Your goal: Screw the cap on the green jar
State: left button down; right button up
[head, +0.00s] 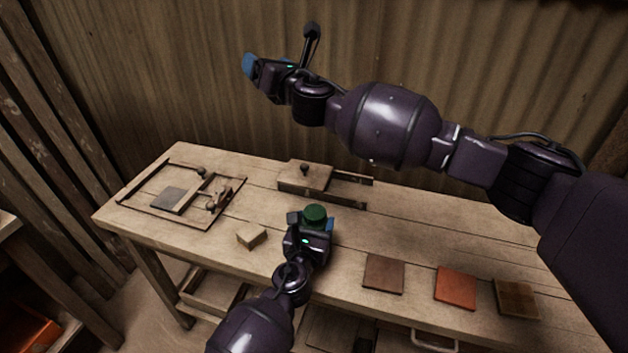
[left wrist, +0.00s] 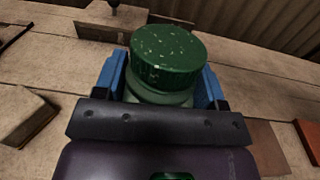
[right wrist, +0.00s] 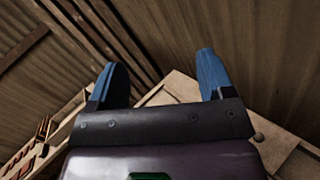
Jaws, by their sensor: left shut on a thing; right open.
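The green jar (left wrist: 160,96) stands on the bench, its body between the blue fingers of my left gripper (left wrist: 164,88), which is shut on it. A dark green cap (left wrist: 168,55) sits on top of the jar; the left wrist view shows it close up, and I cannot tell how tight it is. In the head view the cap (head: 315,214) shows above my left gripper (head: 311,222), and the jar body is mostly hidden. My right gripper (head: 248,66) is raised high above the back of the bench, far from the jar. Its blue fingers (right wrist: 158,82) are open and empty.
The wooden bench (head: 330,258) carries a framed press (head: 208,224) at left and a wooden block device with a knob (head: 306,178) behind the jar. A small block (head: 251,236) lies left of it. Brown (head: 384,273), orange (head: 455,287) and patterned (head: 516,298) tiles lie at right.

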jog(key=s+a+f+n+g+y, duration=0.1)
jog(key=s+a+n+g+y, duration=0.6)
jog(key=n, duration=0.6)
jog(key=n+g+h, duration=0.8)
jog(key=n+h, duration=0.8)
jog(key=h, duration=0.1)
send_over(314, 212)
jog(key=a, duration=0.1)
jog(key=f, duration=1.7)
jog(key=shift+w+f, duration=0.3)
jog(key=shift+f, duration=0.1)
jog(key=shift+s+d+g+h, duration=0.25)
jog(key=shift+d+g+h, duration=0.15)
jog(key=shift+d+h, duration=0.15)
jog(key=shift+f, duration=0.1)
jog(key=shift+f, duration=3.95)
